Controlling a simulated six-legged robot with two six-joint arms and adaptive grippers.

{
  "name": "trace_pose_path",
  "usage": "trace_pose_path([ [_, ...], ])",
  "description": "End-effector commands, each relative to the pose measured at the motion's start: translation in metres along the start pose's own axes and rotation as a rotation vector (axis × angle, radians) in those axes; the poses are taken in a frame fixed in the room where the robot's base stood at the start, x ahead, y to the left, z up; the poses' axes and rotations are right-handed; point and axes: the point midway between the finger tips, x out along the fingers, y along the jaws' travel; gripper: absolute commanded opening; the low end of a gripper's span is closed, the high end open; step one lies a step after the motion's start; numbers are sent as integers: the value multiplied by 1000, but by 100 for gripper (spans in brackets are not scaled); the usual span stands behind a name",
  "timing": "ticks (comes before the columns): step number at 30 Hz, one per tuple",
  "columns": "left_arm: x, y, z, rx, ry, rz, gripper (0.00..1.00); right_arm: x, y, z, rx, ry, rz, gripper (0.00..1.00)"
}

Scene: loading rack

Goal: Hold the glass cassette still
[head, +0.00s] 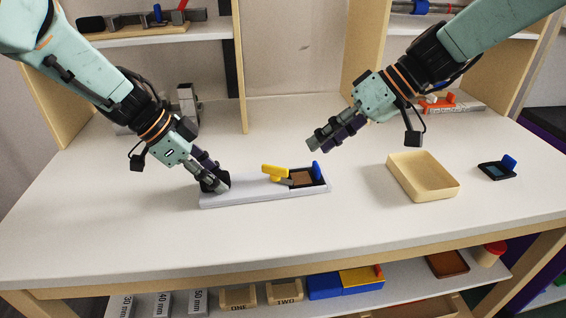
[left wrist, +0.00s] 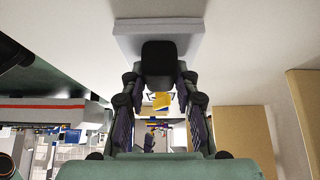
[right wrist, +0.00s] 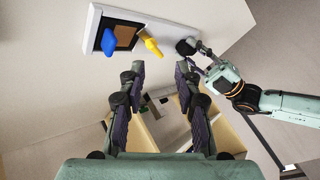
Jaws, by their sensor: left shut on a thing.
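A small black frame with a bluish pane and a blue tab (head: 497,171), which looks like the glass cassette, lies flat on the table at the right, apart from both grippers. A long white fixture (head: 255,189) lies mid-table. Its right end has a black-framed brown recess (right wrist: 124,37) with a blue tab (right wrist: 109,42), and a yellow lever (head: 274,171) stands beside it. My left gripper (head: 218,184) is shut on the fixture's black knob (left wrist: 158,62) at its left end. My right gripper (head: 318,143) is open and empty, above and behind the fixture's right end.
An open cream tray (head: 423,187) stands between the fixture and the small frame. A grey metal piece (head: 188,103) stands behind my left arm. An orange-red item (head: 438,103) is at the back right. Wooden shelf uprights (head: 360,60) rise behind. The front tabletop is clear.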

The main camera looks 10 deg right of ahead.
Motion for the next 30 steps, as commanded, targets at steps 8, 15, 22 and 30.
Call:
trace_pose_path([
  [8, 1, 0, 1, 0, -2, 1, 0, 3, 13, 22, 753, 135, -210, 33],
  [15, 1, 0, 1, 0, -2, 1, 0, 4, 19, 33, 1329, 155, -370, 33],
  [22, 1, 0, 1, 0, -2, 1, 0, 6, 20, 37, 1826, 117, -501, 33],
  [30, 1, 0, 1, 0, -2, 1, 0, 8, 22, 36, 2252, 50, -578, 33],
])
